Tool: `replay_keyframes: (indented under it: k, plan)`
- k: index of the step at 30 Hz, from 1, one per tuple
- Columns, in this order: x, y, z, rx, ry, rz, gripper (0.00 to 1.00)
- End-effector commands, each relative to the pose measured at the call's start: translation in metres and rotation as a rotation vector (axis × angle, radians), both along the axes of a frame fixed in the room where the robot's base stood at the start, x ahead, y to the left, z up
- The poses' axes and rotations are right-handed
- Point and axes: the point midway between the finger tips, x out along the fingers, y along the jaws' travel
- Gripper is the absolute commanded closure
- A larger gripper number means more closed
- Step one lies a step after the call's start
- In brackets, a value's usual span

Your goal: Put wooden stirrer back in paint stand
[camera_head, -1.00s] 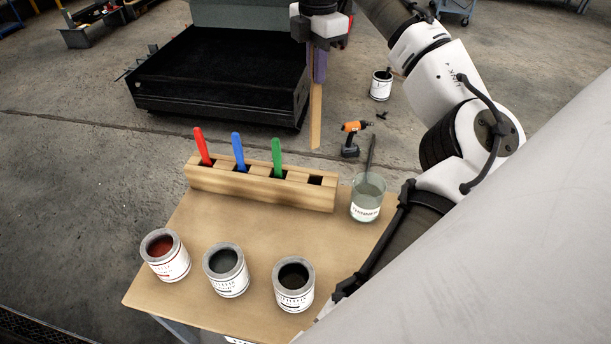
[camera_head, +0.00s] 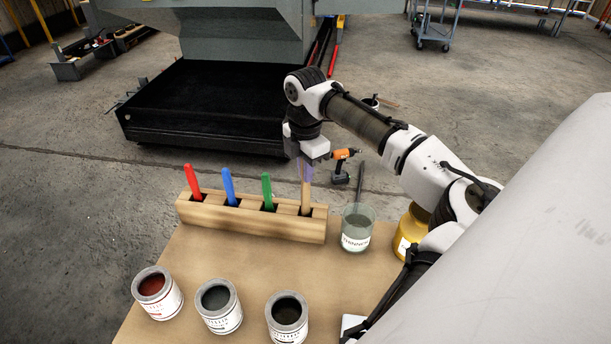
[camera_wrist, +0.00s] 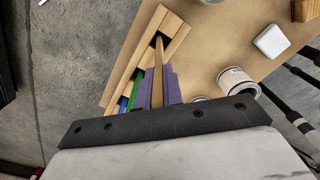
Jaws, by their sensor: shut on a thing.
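The wooden stirrer (camera_head: 305,198) is upright in my gripper (camera_head: 306,172), which is shut on its upper part. Its lower end is in the rightmost slot of the wooden paint stand (camera_head: 250,223); how deep it sits is hidden. The wrist view shows the stirrer (camera_wrist: 158,75) between the purple fingers of my gripper (camera_wrist: 158,85), running to the end slot of the stand (camera_wrist: 172,32). A red (camera_head: 192,182), a blue (camera_head: 229,187) and a green stirrer (camera_head: 267,190) stand in the other slots.
The glass thinner jar (camera_head: 357,230) with a dark stick stands close right of the stand. A yellow container (camera_head: 409,230) is further right. Paint cans in red (camera_head: 157,293), grey (camera_head: 219,306) and dark (camera_head: 287,318) line the front. The tabletop (camera_head: 250,267) between cans and stand is clear.

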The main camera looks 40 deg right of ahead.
Motion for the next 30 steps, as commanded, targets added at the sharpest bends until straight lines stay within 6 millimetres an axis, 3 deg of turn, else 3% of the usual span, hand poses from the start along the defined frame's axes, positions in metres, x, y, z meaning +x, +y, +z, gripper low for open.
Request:
replay_keyframes:
  k: [6,17,18,22,30]
  plan:
    - [0.000,0.000,-0.027,0.001,0.002,0.000,1.00]
    - [0.000,0.000,-0.031,0.001,0.001,0.000,1.00]
    - [0.000,0.000,-0.030,0.000,0.001,0.000,0.88]
    - [0.000,0.000,-0.030,0.000,0.001,0.000,0.71]
    - [0.000,0.000,-0.030,0.000,0.001,0.000,0.70]
